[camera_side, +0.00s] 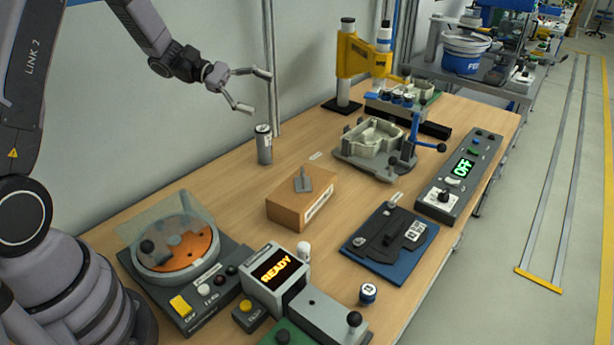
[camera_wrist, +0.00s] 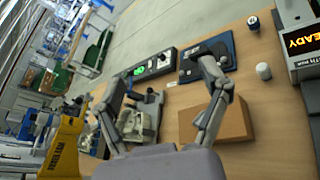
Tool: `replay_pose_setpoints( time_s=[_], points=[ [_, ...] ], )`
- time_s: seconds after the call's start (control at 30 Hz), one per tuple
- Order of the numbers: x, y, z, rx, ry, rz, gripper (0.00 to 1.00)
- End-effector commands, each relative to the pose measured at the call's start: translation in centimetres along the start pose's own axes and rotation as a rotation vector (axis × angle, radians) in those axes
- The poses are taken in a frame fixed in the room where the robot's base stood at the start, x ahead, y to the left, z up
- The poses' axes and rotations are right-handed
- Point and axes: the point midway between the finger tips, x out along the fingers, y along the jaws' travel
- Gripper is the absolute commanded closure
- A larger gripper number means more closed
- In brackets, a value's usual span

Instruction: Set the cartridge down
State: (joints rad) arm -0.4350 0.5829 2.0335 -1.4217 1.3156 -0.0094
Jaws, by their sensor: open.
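A grey cylinder with a dark top and a small label, which looks like the cartridge (camera_side: 264,144), appears to stand upright on the wooden table near its back edge, in front of a metal post. My gripper (camera_side: 258,92) is above it with both fingers spread apart and nothing between them. The cylinder and gripper are apart. In the wrist view the two fingers of my gripper (camera_wrist: 165,72) are wide open, and I cannot make out the grey cylinder there.
A cardboard box (camera_side: 289,211) with a grey piece on top lies mid-table. Around it are a grey fixture (camera_side: 367,164), a blue plate (camera_side: 423,245), an "OFF" control box (camera_side: 437,206), a round orange-disc device (camera_side: 141,262) and a "READY" display (camera_side: 270,295). Bare wood surrounds the box.

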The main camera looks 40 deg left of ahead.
Motion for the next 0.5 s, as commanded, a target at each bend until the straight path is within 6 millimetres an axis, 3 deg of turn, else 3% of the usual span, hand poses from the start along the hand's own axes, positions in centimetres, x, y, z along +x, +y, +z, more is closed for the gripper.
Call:
replay_pose_setpoints(
  time_s=[0.03,0.2,0.3,0.5],
  points=[
    [0.1,-1.4,3.3,0.102,0.024,-0.097,0.24],
    [-1.1,-7.3,10.6,0.432,0.138,-0.405,0.24],
    [-2.9,-10.7,13.4,0.641,0.226,-0.562,0.24],
    [-7.9,-16.1,16.4,1.077,0.439,-0.814,0.24]
  ],
)
